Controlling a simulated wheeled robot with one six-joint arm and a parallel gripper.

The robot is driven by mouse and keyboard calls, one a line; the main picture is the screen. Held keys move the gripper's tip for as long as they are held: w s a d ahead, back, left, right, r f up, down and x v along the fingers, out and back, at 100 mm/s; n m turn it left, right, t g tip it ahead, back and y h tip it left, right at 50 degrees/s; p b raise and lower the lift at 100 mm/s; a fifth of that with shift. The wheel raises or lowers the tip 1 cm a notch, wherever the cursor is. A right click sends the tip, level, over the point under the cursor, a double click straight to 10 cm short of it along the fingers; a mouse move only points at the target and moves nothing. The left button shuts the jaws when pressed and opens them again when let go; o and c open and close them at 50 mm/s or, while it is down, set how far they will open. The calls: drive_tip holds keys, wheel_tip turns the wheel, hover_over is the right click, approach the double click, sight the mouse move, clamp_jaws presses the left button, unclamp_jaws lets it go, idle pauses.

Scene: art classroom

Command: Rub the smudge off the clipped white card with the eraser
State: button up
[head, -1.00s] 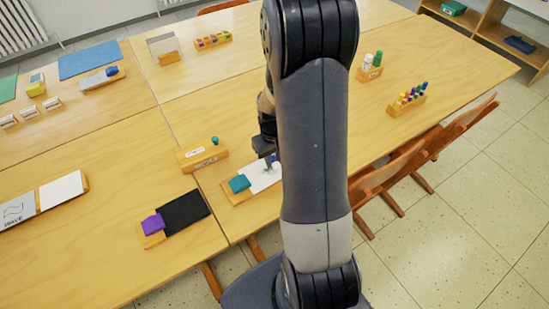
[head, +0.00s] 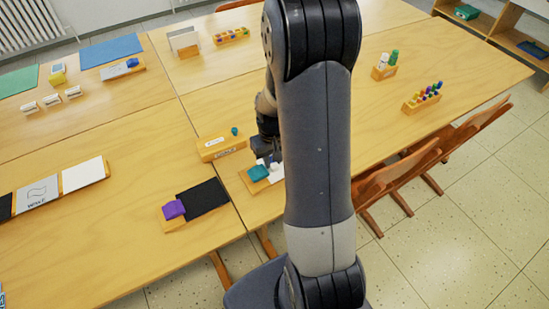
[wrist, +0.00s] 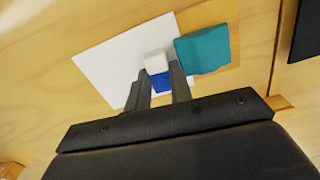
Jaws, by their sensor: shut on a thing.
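The white card (wrist: 108,62) lies on a wooden board (head: 247,180), held at one end by a teal clip (wrist: 203,50). In the head view the clip (head: 258,173) shows left of my arm, which hides part of the card. My gripper (wrist: 159,72) is shut on the eraser (wrist: 156,62), a small block with a white end and a blue part. The eraser is over the card, close beside the clip. I cannot tell whether it touches the card. No smudge shows on the visible part of the card; the gripper and eraser cover some of it.
A wooden holder (head: 221,147) with a teal knob stands just behind the board. A black card (head: 203,197) with a purple clip (head: 173,209) lies to the left. Marker holders (head: 422,103) stand at the right. Chairs (head: 400,178) line the right table edge.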

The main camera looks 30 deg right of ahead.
wheel_tip(320, 180, up, 2)
drive_tip(key=shift+r+p, duration=0.15)
drive_tip(key=shift+p, duration=0.15)
drive_tip(key=shift+d+r, duration=0.2)
drive_tip(key=shift+r, duration=0.1)
drive_tip(key=shift+r+p, duration=2.1)
drive_tip(key=shift+r, duration=0.4)
